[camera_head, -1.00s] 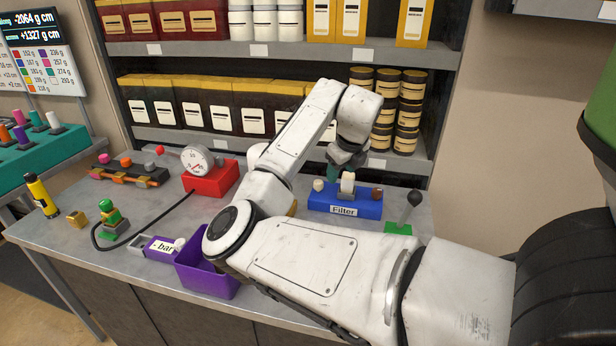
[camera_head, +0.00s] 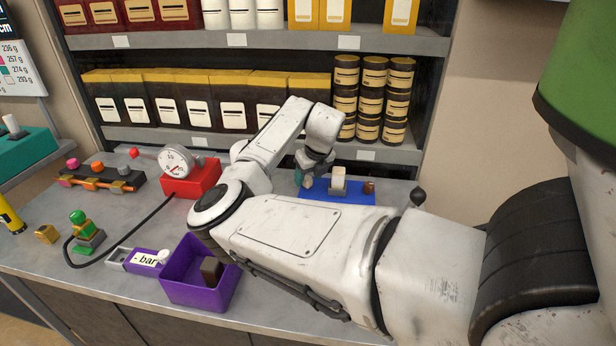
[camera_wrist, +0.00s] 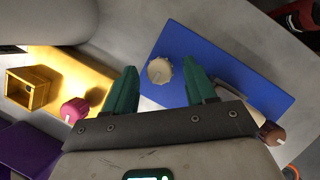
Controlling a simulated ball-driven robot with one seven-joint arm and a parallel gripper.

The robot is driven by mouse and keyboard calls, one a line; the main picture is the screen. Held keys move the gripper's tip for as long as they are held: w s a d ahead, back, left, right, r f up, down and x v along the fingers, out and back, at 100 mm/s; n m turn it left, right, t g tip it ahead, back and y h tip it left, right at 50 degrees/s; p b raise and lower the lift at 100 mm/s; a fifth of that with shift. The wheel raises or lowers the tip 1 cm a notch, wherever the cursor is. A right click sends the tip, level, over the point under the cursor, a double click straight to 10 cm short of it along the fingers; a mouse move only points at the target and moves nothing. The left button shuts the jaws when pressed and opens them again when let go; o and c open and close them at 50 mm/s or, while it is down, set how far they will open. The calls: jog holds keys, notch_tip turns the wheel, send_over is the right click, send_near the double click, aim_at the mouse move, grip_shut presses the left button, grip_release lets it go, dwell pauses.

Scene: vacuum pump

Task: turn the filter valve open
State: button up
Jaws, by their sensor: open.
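The blue filter box (camera_head: 335,197) stands on the bench behind my arm, which hides its front. A white upright piece (camera_head: 339,179) and a brown knob (camera_head: 369,187) show on it. In the wrist view, the blue box (camera_wrist: 200,50) carries a round cream knob (camera_wrist: 160,70) near its left end. My gripper (camera_wrist: 161,80) is open, its teal fingers to the left and right of this knob; I cannot tell whether they touch it. The brown knob (camera_wrist: 271,133) is at lower right, and the white piece is partly hidden by my gripper.
A purple bin (camera_head: 186,292) with a dark block stands at the bench's front. A red gauge box (camera_head: 191,178) is left of my arm. A yellow box (camera_wrist: 70,78) with a magenta knob (camera_wrist: 74,110) sits beside the blue box. A dark-knobbed lever (camera_head: 418,197) is right.

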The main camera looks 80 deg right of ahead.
jog(key=shift+w+d+f, duration=0.1)
jog(key=shift+w+f, duration=0.05)
jog(key=shift+f, duration=0.3)
grip_shut()
dwell(0.3)
